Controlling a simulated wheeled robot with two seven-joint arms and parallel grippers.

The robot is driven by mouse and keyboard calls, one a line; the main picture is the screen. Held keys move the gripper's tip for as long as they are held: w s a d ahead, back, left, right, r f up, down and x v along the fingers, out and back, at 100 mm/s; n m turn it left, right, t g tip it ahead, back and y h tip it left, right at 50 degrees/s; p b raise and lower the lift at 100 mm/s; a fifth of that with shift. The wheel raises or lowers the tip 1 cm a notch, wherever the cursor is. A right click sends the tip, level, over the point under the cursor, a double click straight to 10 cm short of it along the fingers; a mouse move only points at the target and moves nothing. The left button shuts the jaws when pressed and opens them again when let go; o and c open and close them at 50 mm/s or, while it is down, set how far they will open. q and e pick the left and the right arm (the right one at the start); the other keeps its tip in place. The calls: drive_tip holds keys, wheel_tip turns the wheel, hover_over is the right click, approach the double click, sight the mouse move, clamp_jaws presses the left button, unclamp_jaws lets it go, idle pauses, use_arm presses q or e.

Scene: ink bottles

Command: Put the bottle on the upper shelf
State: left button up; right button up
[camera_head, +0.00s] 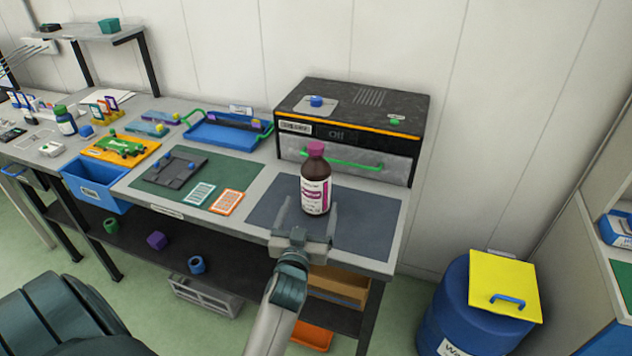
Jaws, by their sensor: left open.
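A brown bottle (316,182) with a magenta cap and a white and magenta label stands upright on the dark mat (268,205) at the bench's right end. My left gripper (310,205) is open at the bottle's near side, low down, with one finger to each side of its lower part. I cannot tell how deep the bottle sits between the fingers. The raised shelf (75,31) stands above the bench at the far upper left. My right gripper is not in view.
A black oven-like box (352,125) with a green handle stands behind the bottle. A blue bin (95,188), a blue tray (212,136) and a blue-white bottle (65,121) are to the left. A blue drum (462,310) with a yellow lid stands right of the bench.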

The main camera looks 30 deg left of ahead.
sight(313, 195)
use_arm(q)
drive_tip(key=shift+p+x, duration=0.35)
drive_tip(key=shift+x, duration=1.65)
drive_tip(key=shift+w+a+r+p, duration=0.15)
drive_tip(key=shift+w+r+p, duration=0.1)
drive_tip(key=shift+w+p, duration=0.1)
drive_tip(key=x, duration=0.1)
drive_tip(key=p+x, duration=0.1)
drive_tip(key=x, duration=0.1)
drive_tip(key=shift+r, duration=0.3)
drive_tip(key=shift+w+a+f+p, duration=0.1)
drive_tip(key=shift+w+a+p, duration=0.25)
drive_tip(key=shift+w, duration=0.3)
drive_tip(key=c, duration=1.7)
